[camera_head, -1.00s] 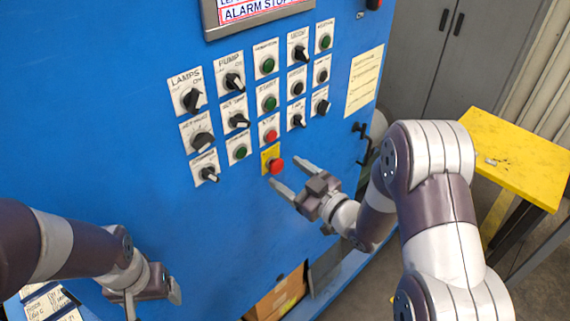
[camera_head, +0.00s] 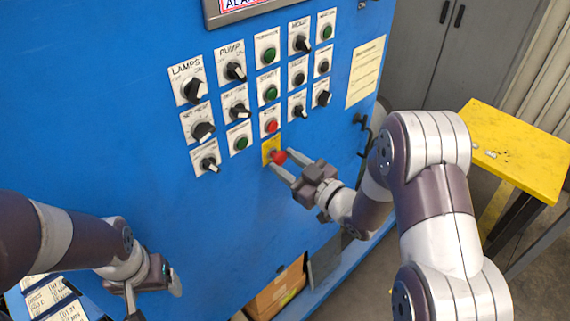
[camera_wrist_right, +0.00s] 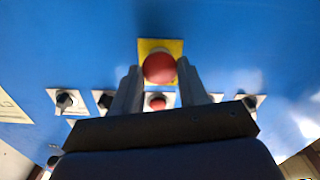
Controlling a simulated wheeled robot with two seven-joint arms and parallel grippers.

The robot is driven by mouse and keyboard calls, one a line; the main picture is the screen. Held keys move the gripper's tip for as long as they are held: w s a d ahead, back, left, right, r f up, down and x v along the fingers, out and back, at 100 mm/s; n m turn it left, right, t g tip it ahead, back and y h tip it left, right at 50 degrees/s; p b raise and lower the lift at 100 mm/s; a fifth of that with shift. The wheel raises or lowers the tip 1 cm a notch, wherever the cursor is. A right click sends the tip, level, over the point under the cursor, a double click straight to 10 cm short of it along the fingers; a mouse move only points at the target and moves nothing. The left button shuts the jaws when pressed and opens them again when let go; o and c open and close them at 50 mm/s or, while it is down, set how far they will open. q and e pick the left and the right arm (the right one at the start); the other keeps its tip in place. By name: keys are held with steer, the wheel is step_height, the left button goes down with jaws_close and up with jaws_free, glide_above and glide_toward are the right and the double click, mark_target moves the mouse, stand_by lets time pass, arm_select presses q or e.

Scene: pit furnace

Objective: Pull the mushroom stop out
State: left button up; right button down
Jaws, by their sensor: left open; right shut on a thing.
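The mushroom stop (camera_head: 279,157) is a red knob on a yellow plate (camera_head: 267,148) at the bottom of the blue panel's controls. It also shows in the right wrist view (camera_wrist_right: 159,68) between the fingers. My right gripper (camera_head: 283,164) is shut on the mushroom stop, with one finger on each side of it. The yellow plate (camera_wrist_right: 146,46) shows behind the red head. My left gripper (camera_head: 152,299) is open and empty at the lower left, well below the controls.
Rows of switches and green buttons sit above the stop, with a flat red button (camera_head: 271,126) just over it. A black handle (camera_head: 362,135) is right of the panel. A yellow table (camera_head: 520,150) stands at the right. A cardboard box (camera_head: 277,293) is below.

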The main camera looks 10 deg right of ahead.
steer(key=c, duration=0.6)
jaws_free()
steer(key=shift+s, duration=0.1)
steer(key=shift+s+d, duration=0.1)
steer(key=shift+s+d+f, duration=0.1)
steer(key=shift+s+d, duration=0.15)
steer(key=b+v, duration=0.3)
steer(key=v, duration=0.9)
steer(key=shift+b, duration=0.4)
